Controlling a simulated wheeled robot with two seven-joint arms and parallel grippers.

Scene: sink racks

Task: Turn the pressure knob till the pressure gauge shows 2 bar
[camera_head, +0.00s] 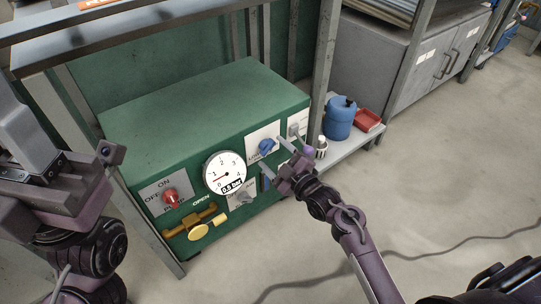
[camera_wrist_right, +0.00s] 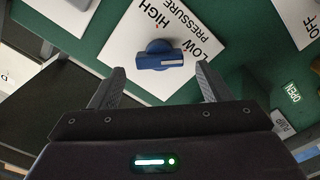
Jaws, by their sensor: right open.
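The blue pressure knob (camera_head: 266,146) sits on a white plate on the green cabinet's front. In the right wrist view the knob (camera_wrist_right: 160,58) is on a plate lettered LOW, HIGH and PRESSURE, ahead of the fingertips. The round white pressure gauge (camera_head: 224,170) is left of the knob; its red needle points left, and its small label seems to read 0.9 bar. My right gripper (camera_wrist_right: 160,72) is open and empty, with a finger to either side of the knob in that view and apart from it.
A red switch (camera_head: 171,196) marked ON and OFF and a yellow valve (camera_head: 198,229) are on the cabinet (camera_head: 200,105). Metal frame posts stand around it. A blue canister (camera_head: 340,118) and a red tray (camera_head: 367,120) are to the right. The floor on the right is open, with a cable.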

